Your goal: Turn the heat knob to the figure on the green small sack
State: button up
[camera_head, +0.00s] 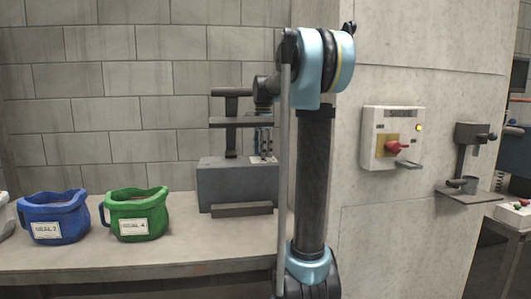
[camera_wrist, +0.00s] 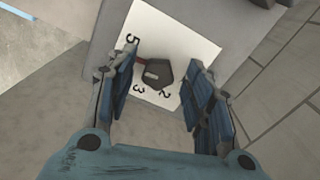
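The green small sack (camera_head: 137,214) stands on the bench at the left in the head view. Its white label has small print that seems to end in a 4. The heat knob (camera_wrist: 158,73) is dark and sits on a white dial plate (camera_wrist: 172,32) in the wrist view. Figures 5, 3 and 2 show around it; a red pointer shows at its upper-left side, between the 5 and the 3. My gripper (camera_wrist: 156,80) is open, its blue-padded fingers on either side of the knob, with gaps visible. Whether the fingertips are level with the knob is unclear.
A blue sack (camera_head: 54,218) stands left of the green one, with a pale one at the picture's edge. The grey machine (camera_head: 237,186) stands on the bench (camera_head: 170,255). A white switch box (camera_head: 391,138) with a red handle hangs on the right wall.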

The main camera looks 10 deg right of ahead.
notch_tip(320, 180, up, 12)
dwell(0.7)
